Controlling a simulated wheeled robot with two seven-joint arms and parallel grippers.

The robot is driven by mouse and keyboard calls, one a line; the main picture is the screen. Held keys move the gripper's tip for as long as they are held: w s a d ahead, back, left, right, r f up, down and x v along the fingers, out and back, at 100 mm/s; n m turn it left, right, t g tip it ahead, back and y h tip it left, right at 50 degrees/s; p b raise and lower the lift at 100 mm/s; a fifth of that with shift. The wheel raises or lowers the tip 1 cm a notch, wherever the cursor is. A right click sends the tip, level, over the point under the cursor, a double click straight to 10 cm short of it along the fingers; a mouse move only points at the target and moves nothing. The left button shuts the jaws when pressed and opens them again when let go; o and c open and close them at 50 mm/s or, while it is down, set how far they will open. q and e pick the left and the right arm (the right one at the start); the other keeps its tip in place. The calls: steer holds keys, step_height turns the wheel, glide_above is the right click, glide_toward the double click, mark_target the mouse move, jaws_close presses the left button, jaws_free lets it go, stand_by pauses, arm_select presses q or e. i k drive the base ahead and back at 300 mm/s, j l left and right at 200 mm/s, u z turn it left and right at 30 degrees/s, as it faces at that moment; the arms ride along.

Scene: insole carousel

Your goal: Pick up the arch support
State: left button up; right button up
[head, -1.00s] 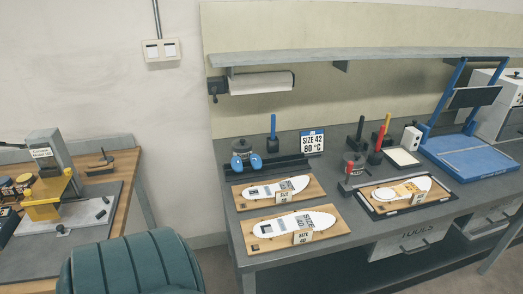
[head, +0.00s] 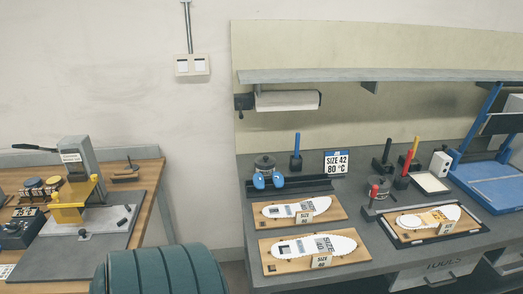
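I cannot tell for sure which thing is the arch support. Two small blue rounded pieces stand side by side, a left one (head: 258,181) and a right one (head: 278,180), at the dark rack (head: 310,184) on the grey bench. White insoles lie on wooden boards in front of them: a rear insole (head: 297,207), a front insole (head: 318,247), and a right insole (head: 428,218) with a yellow-orange patch. Neither of my grippers is in view.
A sign reading SIZE 42, 80 °C (head: 337,163) stands behind the rack. A green rounded chair back (head: 155,270) is in the foreground. A left wooden table (head: 150,175) holds a yellow and grey press (head: 80,180). A blue frame (head: 490,180) stands at the right.

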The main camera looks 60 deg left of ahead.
mark_target(258, 179)
steer(key=i+j, duration=0.1)
steer(key=i, duration=0.5)
steer(key=i+j, duration=0.1)
steer(key=i, duration=0.5)
steer(key=u, duration=2.75)
